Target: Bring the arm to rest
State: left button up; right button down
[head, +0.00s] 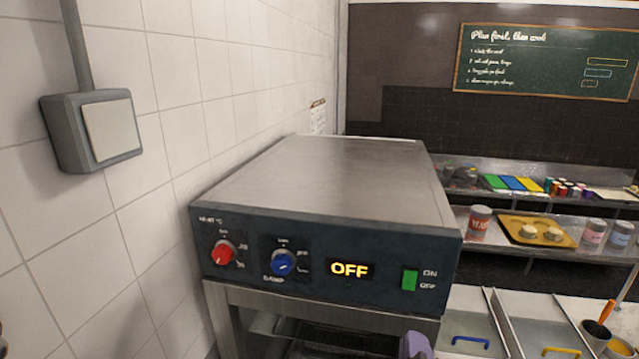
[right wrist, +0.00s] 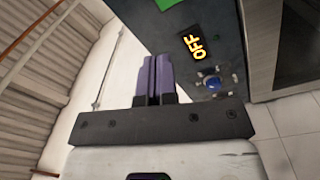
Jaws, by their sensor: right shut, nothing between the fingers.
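My right gripper (head: 415,345) shows at the bottom edge of the head view, where only purple finger parts are visible, in front of the steel oven-like appliance (head: 330,180). In the right wrist view its two purple fingers (right wrist: 154,78) are shut together with nothing between them. They are near the appliance's dark control panel (right wrist: 225,45); I cannot tell whether they touch it. In the head view the panel has a red knob (head: 223,252), a blue knob (head: 283,263), a display reading OFF (head: 350,270) and a green switch (head: 410,279). My left gripper is not in view.
A tiled wall (head: 150,200) with a grey switch box (head: 95,130) stands at the left. Lidded steel bins with a blue handle (head: 471,341) and a yellow handle (head: 562,352) lie at the right. A yellow tray (head: 515,222) and jars stand on the back shelf.

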jog(key=s+d+f+m+g+y, duration=0.1)
jog(key=s+f+m+g+y, duration=0.15)
jog(key=f, duration=0.35)
jog(key=s+d+f+m+g+y+p, duration=0.1)
jog(key=s+f+m+g, duration=0.25)
jog(key=f, duration=0.35)
jog(key=s+d+f+m+g+y, duration=0.1)
jog(key=s+f+m+g+y, duration=0.15)
jog(key=f, duration=0.35)
jog(key=s+d+f+g, duration=0.2)
jog(key=s+f+g, duration=0.1)
jog(key=s+f, duration=0.4)
jog(key=s+d+f+g+h+p, duration=0.1)
jog(key=s+d+f+g, duration=0.1)
jog(key=s+f, duration=0.6)
jog(key=s+g, duration=0.1)
jog(key=s, duration=0.4)
jog(key=shift+s+f, duration=0.2)
jog(key=shift+s, duration=0.1)
